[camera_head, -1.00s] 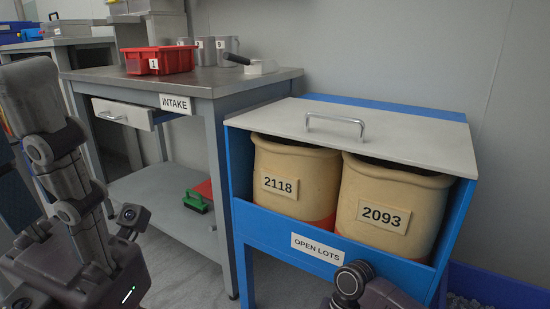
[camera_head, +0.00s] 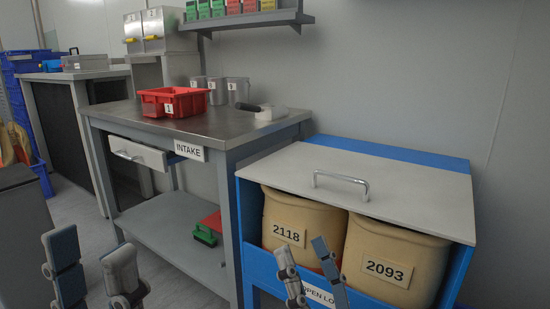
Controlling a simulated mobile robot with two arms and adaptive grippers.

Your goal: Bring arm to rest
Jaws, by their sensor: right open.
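My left gripper (camera_head: 90,245) shows at the lower left with its two fingers pointing up and apart, nothing between them. My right gripper (camera_head: 302,247) shows at the bottom centre, its fingers open and empty. In the picture it overlaps the front of the blue OPEN LOTS stand (camera_head: 254,248) and the lower part of the sacks; I cannot tell how far in front it is. Most of both arms is outside the view.
The stand holds tan sacks 2118 (camera_head: 289,222) and 2093 (camera_head: 392,255) under a partly covering grey lid (camera_head: 415,190). The INTAKE table (camera_head: 235,125) carries a red bin (camera_head: 174,101), metal cans (camera_head: 217,92) and a white scoop (camera_head: 270,113). Its drawer (camera_head: 137,153) is partly open.

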